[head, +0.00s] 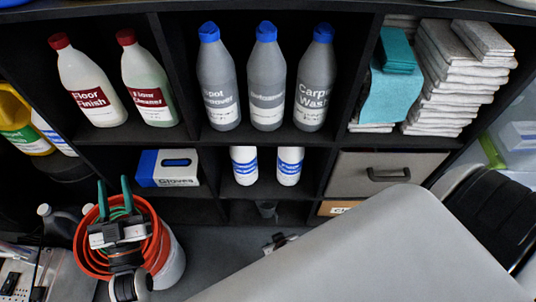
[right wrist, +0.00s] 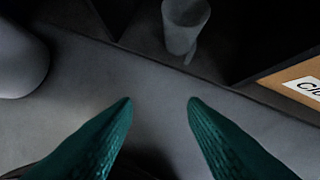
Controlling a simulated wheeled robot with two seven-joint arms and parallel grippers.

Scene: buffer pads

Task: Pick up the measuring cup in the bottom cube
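The measuring cup (head: 267,209) is a small grey cup standing in the bottom middle cube of the black shelf, in shade. It also shows in the right wrist view (right wrist: 180,24) near the top, with a handle-like part on its right side. My right gripper (right wrist: 160,102) is open, its two teal fingers spread and empty, short of the cup. In the head view my right arm covers most of that gripper. My left gripper (head: 114,192) is open above the orange-rimmed buckets, with nothing visible between its fingers.
Black dividers and a shelf with white bottles (head: 289,166) close in the cup's cube. A cardboard box (head: 338,208) with a label sits in the cube to its right. The stacked buckets (head: 172,262) stand to the left. Grey floor before the cube is clear.

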